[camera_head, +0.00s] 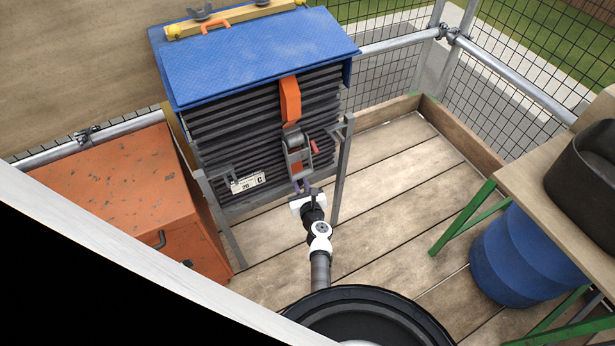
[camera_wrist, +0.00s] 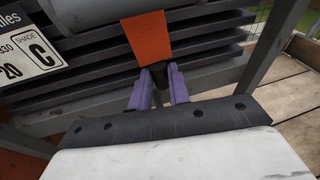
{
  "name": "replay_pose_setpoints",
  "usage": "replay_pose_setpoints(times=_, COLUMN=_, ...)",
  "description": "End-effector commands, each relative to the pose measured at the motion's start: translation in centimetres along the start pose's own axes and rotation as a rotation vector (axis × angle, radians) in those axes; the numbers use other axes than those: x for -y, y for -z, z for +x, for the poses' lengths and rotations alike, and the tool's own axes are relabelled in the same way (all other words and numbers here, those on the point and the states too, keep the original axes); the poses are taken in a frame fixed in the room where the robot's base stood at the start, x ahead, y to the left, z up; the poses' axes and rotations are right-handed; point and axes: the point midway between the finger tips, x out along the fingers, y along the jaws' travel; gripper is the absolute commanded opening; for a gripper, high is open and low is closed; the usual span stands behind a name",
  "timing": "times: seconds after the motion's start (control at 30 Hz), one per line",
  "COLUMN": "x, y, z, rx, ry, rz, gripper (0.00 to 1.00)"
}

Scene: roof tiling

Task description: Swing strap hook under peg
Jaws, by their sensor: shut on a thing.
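An orange strap (camera_head: 290,100) comes down the front of a stack of dark tiles (camera_head: 235,125) from under a blue cover (camera_head: 260,55). It runs into a grey ratchet buckle (camera_head: 297,152). In the wrist view the strap's lower end (camera_wrist: 147,37) hangs down to a small dark hook (camera_wrist: 160,73). My gripper (camera_head: 302,187) is low in front of the stack, below the buckle. Its purple fingers (camera_wrist: 160,84) are shut on the dark hook, which they partly hide. I cannot make out the peg in either view.
Grey metal posts (camera_head: 342,172) stand at the stack's front corners. A white label (camera_head: 248,182) is at its lower left. An orange chest (camera_head: 125,205) is on the left; a bench (camera_head: 545,165) and blue barrel (camera_head: 525,255) on the right. Plank floor (camera_head: 400,165) between is clear.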

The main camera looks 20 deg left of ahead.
Motion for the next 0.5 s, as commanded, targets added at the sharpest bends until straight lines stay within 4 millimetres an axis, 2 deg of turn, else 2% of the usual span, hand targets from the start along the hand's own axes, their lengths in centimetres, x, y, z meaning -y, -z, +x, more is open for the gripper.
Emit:
replay_pose_setpoints(times=0.2, x=-0.9, y=-0.2, z=-0.2, rx=-0.014, ry=-0.015, rz=0.071, gripper=0.00)
replay_pose_setpoints(times=0.5, x=-1.3, y=-0.1, z=-0.2, rx=-0.019, ry=-0.021, rz=0.099, gripper=0.00)
